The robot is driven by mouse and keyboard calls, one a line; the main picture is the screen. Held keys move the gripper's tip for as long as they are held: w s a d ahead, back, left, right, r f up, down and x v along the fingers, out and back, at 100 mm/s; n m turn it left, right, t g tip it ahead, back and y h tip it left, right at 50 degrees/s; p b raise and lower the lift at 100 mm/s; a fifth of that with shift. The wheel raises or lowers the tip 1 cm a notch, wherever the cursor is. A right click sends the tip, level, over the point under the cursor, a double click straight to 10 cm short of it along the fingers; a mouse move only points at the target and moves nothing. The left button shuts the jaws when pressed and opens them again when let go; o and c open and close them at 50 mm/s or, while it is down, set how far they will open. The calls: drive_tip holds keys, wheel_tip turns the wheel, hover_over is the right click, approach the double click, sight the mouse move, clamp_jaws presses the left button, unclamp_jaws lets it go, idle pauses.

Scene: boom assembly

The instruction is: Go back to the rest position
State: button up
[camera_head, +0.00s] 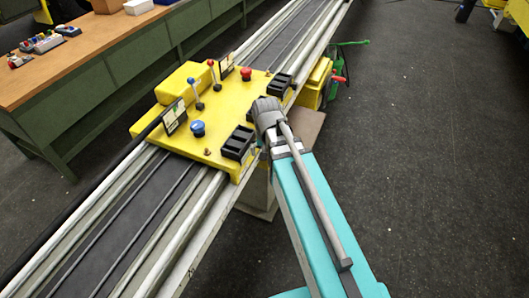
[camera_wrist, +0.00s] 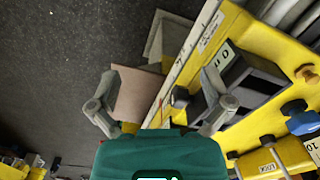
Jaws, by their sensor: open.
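My gripper (camera_wrist: 158,112) is open and empty in the wrist view, its two grey fingers spread apart above the edge of the yellow carriage plate (camera_wrist: 275,50). In the head view my turquoise arm reaches up from the bottom right, with its end beside the right edge of the yellow carriage (camera_head: 190,150). The fingers are hidden behind the arm's end there. The carriage carries a blue knob (camera_head: 197,129), a red knob (camera_head: 246,73), two levers and black trays (camera_head: 239,143). No object shows between the fingers.
The carriage sits across a long rail (camera_head: 130,225) running diagonally. A green workbench (camera_head: 120,62) with small parts on top stands at the left. Green and red fittings (camera_head: 340,78) stick out beyond the carriage.

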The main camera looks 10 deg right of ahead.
drive_tip(key=s+d+n, duration=0.2)
drive_tip(key=s, duration=0.1)
drive_tip(key=s+d, duration=0.1)
drive_tip(key=s, duration=0.1)
drive_tip(key=shift+s+n, duration=0.1)
drive_tip(key=shift+n, duration=0.3)
idle(0.8)
